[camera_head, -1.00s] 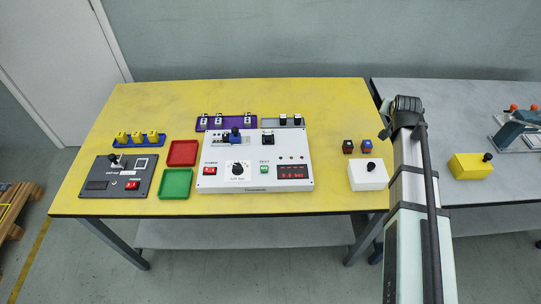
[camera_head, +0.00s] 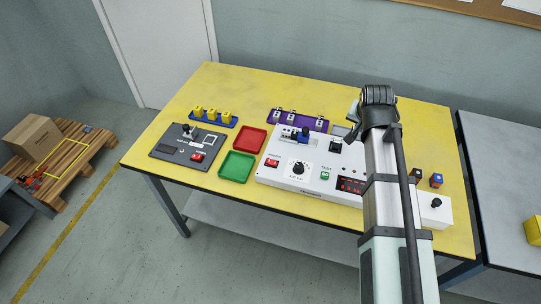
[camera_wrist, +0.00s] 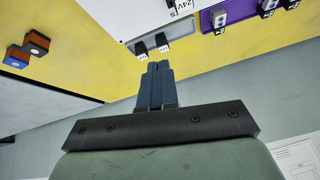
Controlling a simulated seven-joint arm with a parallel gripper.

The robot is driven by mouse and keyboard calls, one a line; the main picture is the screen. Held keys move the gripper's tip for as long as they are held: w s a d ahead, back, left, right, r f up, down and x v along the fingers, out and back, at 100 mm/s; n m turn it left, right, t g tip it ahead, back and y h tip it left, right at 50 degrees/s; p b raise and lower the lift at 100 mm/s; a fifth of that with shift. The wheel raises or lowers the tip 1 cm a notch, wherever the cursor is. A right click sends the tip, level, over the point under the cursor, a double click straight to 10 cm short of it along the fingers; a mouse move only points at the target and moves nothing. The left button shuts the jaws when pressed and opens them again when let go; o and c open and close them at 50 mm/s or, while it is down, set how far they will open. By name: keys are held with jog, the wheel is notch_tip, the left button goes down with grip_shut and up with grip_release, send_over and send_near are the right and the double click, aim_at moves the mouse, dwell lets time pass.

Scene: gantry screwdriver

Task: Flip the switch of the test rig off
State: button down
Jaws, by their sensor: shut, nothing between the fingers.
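A white test rig (camera_head: 290,183) stands at the middle of the yellow table. It has a red rocker switch (camera_head: 272,163) at its left, a black dial (camera_head: 298,168), a green button (camera_head: 325,176) and a red-lit display (camera_head: 350,185), partly covered by my arm. I cannot tell the rocker's position. A dark panel (camera_head: 170,145) to the left has its own red switch (camera_head: 197,157) and a lever. My gripper (camera_wrist: 158,68) is shut and empty, above the table's back edge in the wrist view, away from both red switches. My arm hides it in the head view.
Red (camera_head: 251,140) and green (camera_head: 237,165) trays lie between the two panels. A blue holder with yellow blocks (camera_head: 212,116) and a purple rack (camera_head: 297,120) stand behind. A white box with a black knob (camera_head: 436,208) sits at right, near two small cubes (camera_head: 437,180).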

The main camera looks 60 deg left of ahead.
jog(key=s+a+r+n+g, duration=0.1)
jog(key=s+a, duration=0.1)
jog(key=s, duration=0.5)
jog(key=s+a+r+g, duration=0.1)
jog(key=s+a, duration=0.2)
jog(key=s, duration=0.4)
jog(key=r+n+h, duration=0.1)
jog(key=r+h, duration=0.1)
send_over(269, 160)
jog(key=s+d, duration=0.2)
jog(key=d, duration=0.2)
jog(key=shift+w+a+f, duration=0.1)
jog(key=shift+w+f, duration=0.05)
jog(key=shift+f, duration=0.05)
jog(key=shift+f, duration=0.1)
jog(key=x, duration=0.8)
jog(key=s+x, duration=0.1)
jog(key=x, duration=0.3)
jog(key=shift+a+f, duration=0.1)
jog(key=shift+f, duration=0.2)
jog(key=shift+s+f+n, duration=0.15)
jog(key=shift+f+n, duration=0.15)
jog(key=shift+f, duration=0.3)
jog(key=shift+a, duration=0.1)
